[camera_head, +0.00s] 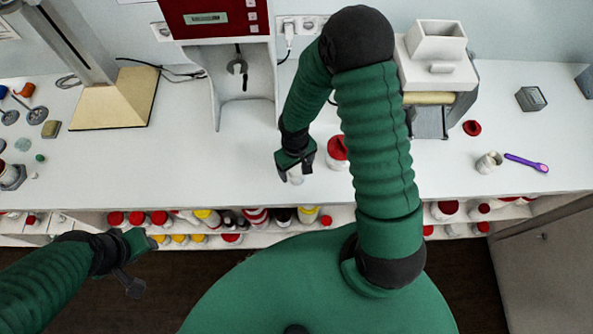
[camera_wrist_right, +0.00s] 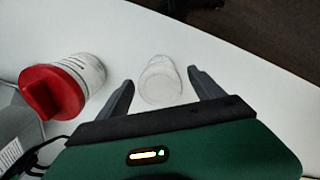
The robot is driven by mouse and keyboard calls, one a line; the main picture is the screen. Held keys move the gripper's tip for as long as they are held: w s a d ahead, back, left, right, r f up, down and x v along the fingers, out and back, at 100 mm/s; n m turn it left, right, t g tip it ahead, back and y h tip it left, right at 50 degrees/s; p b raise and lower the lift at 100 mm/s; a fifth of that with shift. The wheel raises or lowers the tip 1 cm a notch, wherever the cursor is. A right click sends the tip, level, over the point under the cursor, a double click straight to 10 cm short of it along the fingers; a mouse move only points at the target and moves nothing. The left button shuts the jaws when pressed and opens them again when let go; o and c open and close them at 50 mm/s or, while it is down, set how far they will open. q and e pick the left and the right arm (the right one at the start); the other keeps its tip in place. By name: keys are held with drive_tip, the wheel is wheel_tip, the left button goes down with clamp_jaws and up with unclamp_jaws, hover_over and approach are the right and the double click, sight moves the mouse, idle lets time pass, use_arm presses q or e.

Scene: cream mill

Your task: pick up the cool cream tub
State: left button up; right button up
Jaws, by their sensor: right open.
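A small pale, see-through tub (camera_wrist_right: 160,84) stands on the white counter, between the two fingers of my right gripper (camera_wrist_right: 161,77) in the right wrist view. I cannot read a label on it, so I cannot tell for sure that it is the cool cream tub. In the head view the tub (camera_head: 295,176) is partly hidden under my right gripper (camera_head: 294,169) near the counter's front edge. The right gripper is open, with a gap to the tub on each side. My left gripper (camera_head: 142,264) hangs in front of the shelf, away from the tub; its jaw state is unclear.
A white jar with a red lid (camera_head: 337,150) stands close by; it also shows in the wrist view (camera_wrist_right: 62,88). A red-fronted machine (camera_head: 215,18) and a white hopper device (camera_head: 436,60) stand behind. A shelf of containers (camera_head: 285,228) lies below the counter edge.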

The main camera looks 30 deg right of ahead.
drive_tip(key=shift+a, duration=0.15)
drive_tip(key=c, duration=0.6)
drive_tip(key=shift+s, duration=0.1)
drive_tip(key=c, duration=0.9)
